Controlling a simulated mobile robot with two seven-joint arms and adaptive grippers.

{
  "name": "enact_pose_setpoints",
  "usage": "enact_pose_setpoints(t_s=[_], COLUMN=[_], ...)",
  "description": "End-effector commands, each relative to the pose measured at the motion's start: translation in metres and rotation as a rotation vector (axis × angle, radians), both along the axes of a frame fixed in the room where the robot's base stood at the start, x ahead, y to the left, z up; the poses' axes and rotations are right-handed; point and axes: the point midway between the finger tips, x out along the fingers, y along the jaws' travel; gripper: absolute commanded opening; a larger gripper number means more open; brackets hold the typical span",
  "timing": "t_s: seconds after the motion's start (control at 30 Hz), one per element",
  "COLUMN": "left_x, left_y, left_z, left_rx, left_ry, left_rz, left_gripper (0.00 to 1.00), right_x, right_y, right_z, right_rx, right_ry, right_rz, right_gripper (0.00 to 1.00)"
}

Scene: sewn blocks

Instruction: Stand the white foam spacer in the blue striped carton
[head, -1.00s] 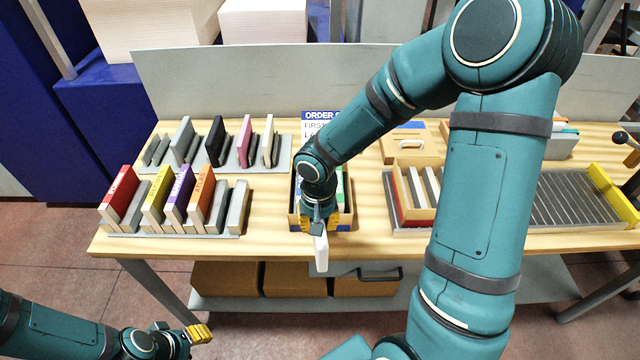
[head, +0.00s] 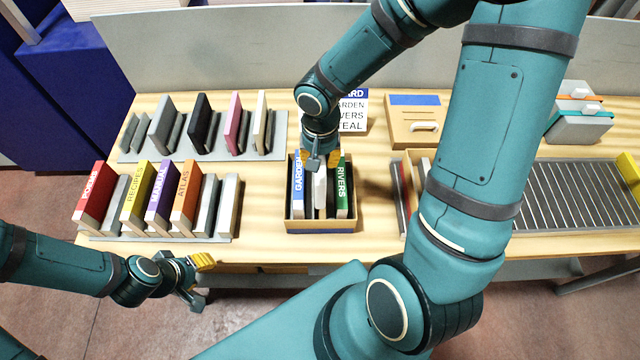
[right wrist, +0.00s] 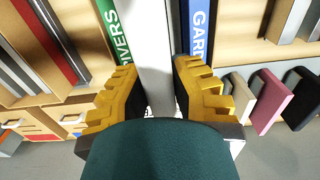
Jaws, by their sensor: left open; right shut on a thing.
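The white foam spacer (head: 320,187) is upright between a blue-spined GARDEN book (head: 298,185) and a green-spined RIVERS book (head: 342,188) in the blue striped carton (head: 320,226). My right gripper (head: 320,157) is above the carton, shut on the spacer's upper part. In the right wrist view the spacer (right wrist: 157,45) runs between the yellow fingers (right wrist: 160,92). I cannot tell whether its lower end touches the carton floor. My left gripper (head: 200,280) is open and empty, low in front of the table.
A rack of coloured books (head: 155,200) and grey dividers stands left of the carton; more slabs (head: 200,125) stand behind it. An order card (head: 352,110) is behind the carton. A roller tray (head: 570,190) lies right, partly behind my right arm. Bare tabletop (head: 265,200) separates rack and carton.

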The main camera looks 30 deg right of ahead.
Motion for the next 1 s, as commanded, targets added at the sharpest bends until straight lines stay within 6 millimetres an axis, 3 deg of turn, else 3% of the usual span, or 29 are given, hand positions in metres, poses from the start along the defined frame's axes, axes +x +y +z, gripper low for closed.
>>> enact_pose_setpoints(t_s=[0.3,0.7,0.97,1.0], left_x=[-0.001,-0.001,0.000,0.000], left_y=[0.000,0.000,0.000,0.000], left_z=[-0.010,-0.021,-0.021,-0.021], left_rx=[0.001,0.002,0.002,0.002], left_ry=[0.001,0.000,0.000,0.000], left_rz=[0.002,0.003,0.004,0.004], left_gripper=[0.42,0.42,0.42,0.42], right_x=[-0.001,-0.001,-0.001,-0.001], right_y=[0.000,0.000,0.000,0.000], right_z=[-0.053,-0.096,-0.098,-0.098], right_rx=[0.001,0.001,0.001,0.000], right_ry=[0.005,0.003,0.002,0.002], right_rz=[0.001,0.001,-0.001,-0.002], right_gripper=[0.00,0.00,0.00,0.33])
